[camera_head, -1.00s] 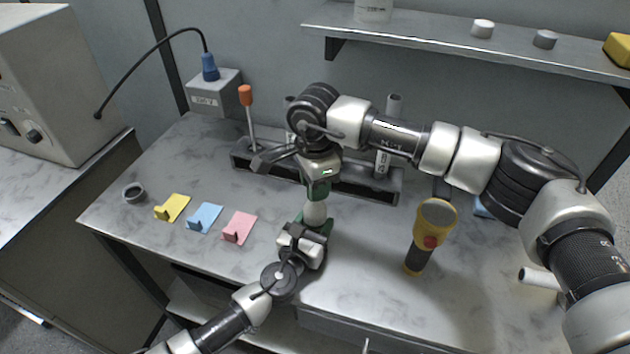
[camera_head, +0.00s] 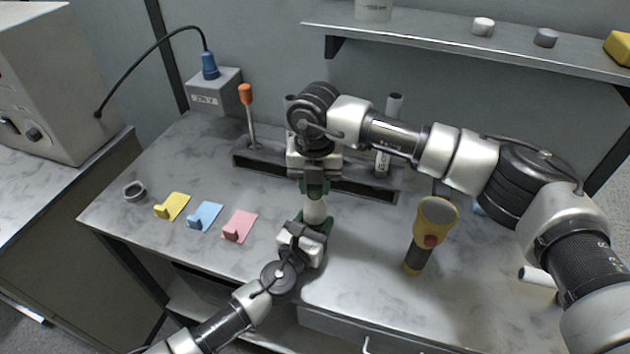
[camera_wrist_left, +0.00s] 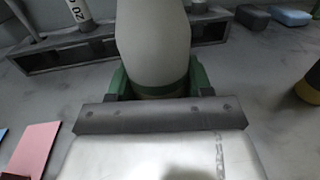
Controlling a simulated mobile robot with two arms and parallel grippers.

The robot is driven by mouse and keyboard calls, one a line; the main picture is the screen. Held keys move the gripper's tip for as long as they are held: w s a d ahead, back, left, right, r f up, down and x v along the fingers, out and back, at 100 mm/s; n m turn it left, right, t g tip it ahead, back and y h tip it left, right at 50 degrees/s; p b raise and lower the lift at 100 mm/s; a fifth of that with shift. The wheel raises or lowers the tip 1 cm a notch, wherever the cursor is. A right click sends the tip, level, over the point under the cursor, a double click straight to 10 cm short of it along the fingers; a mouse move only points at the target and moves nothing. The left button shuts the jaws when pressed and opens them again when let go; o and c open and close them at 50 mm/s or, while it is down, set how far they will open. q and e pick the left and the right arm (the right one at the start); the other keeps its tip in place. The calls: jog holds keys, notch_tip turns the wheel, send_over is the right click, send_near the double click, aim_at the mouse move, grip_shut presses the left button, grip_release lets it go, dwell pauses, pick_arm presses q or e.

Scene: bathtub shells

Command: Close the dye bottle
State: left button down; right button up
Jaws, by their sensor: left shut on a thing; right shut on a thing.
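The dye bottle (camera_head: 316,212) stands upright near the middle of the table, with a pale body and a dark green band low on it. It fills the middle of the left wrist view (camera_wrist_left: 153,45). My left gripper (camera_head: 314,226) is shut on its lower part, with green fingers on both sides. My right gripper (camera_head: 314,187) comes down from above and is shut at the top of the bottle. What it grips, likely the cap, is hidden by its fingers. The bottle's top is out of the left wrist view.
A dark rack (camera_head: 350,185) stands behind, with an orange-handled screwdriver (camera_head: 247,110) and white tubes (camera_head: 382,163). Yellow (camera_head: 175,206), blue (camera_head: 205,216) and pink (camera_head: 239,226) holders lie left. A yellow handheld device (camera_head: 434,222) stands right. A grey ring (camera_head: 134,191) lies far left.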

jog(key=m, duration=0.6)
jog(key=shift+m, duration=0.3)
jog(key=m, duration=1.5)
jog(key=o, duration=0.9)
jog(key=shift+r, duration=2.25)
